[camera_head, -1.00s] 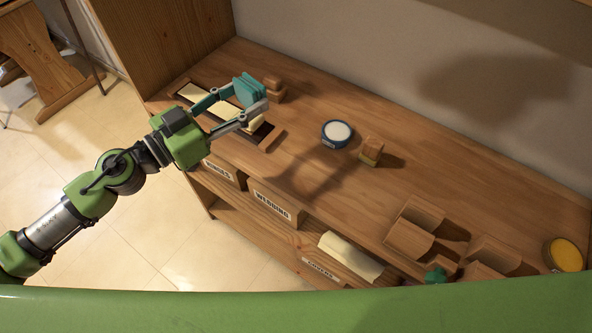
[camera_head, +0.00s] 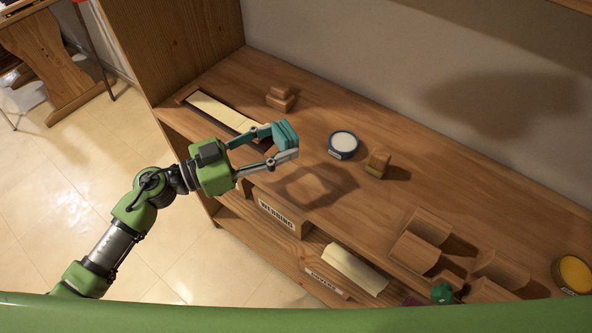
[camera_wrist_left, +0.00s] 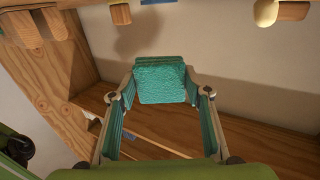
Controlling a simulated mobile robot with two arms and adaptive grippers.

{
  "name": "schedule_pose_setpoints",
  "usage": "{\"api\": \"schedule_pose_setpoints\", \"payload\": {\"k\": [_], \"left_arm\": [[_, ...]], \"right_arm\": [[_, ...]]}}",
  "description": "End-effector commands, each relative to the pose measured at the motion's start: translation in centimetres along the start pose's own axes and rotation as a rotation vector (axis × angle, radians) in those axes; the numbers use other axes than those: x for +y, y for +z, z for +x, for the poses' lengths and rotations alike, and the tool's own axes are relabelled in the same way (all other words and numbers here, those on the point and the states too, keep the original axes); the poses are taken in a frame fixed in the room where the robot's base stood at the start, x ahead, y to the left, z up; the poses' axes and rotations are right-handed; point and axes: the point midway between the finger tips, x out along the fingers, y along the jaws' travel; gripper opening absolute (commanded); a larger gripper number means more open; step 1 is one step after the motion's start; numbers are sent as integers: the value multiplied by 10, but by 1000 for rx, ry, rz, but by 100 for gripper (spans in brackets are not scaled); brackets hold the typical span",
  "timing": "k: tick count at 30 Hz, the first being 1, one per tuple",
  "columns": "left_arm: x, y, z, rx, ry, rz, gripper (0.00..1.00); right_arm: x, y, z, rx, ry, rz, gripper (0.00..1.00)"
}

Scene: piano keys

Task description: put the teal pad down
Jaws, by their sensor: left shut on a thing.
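The teal pad (camera_head: 286,134) is a small block between the fingertips of my left gripper (camera_head: 280,142). The gripper is shut on it and holds it above the wooden bench top, with a shadow on the wood below. In the left wrist view the teal pad (camera_wrist_left: 160,82) sits between both fingertips, its textured face toward the camera. My right gripper is not in view.
A tray with a cream strip (camera_head: 226,111) lies at the back left. A blue tin (camera_head: 343,144), a wooden block (camera_head: 377,164) and a stacked wooden block (camera_head: 280,98) stand nearby. Wooden holders (camera_head: 420,240), a green object (camera_head: 442,292) and a yellow tin (camera_head: 574,274) are at the right.

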Motion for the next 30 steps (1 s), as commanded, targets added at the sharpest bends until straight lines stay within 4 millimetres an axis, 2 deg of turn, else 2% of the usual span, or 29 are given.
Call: {"api": "schedule_pose_setpoints", "payload": {"k": [1,3,7,13,18,21,30], "left_arm": [[7,14,5,1,-3,-10,18],[15,26,10,1,-2,-8,18],[25,42,17,-1,-2,-4,18],[34,54,23,0,-2,-4,18],[36,80,25,-1,-4,-5,18],[36,87,24,-1,-2,-3,18],[36,88,24,-2,-1,0,18]], "right_arm": [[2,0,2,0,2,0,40],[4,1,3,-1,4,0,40],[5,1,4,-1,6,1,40],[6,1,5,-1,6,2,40],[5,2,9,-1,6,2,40],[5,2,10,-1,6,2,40],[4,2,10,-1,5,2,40]]}}
